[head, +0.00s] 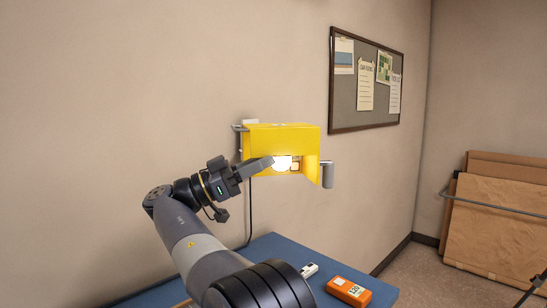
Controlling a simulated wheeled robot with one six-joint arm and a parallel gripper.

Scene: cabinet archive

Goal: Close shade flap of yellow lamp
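The yellow lamp (285,138) is a box fixed on the wall above the table. Its front opening shows a lit round bulb (282,163), so the shade is open. A yellow panel that looks like the flap (313,171) stands out at the lamp's right side, with an upright grey handle (328,174) beside it. My gripper (268,162) is in front of the lamp's left part, left of the bulb and well left of the handle. Its fingers overlap in this view, so their opening is hidden. I cannot tell whether it touches the lamp.
A blue table (275,252) lies below the lamp, with an orange device (348,291) and a small white item (309,270) on it. A notice board (366,82) hangs to the right. Cardboard sheets (497,220) lean at the far right. The space right of the handle looks clear.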

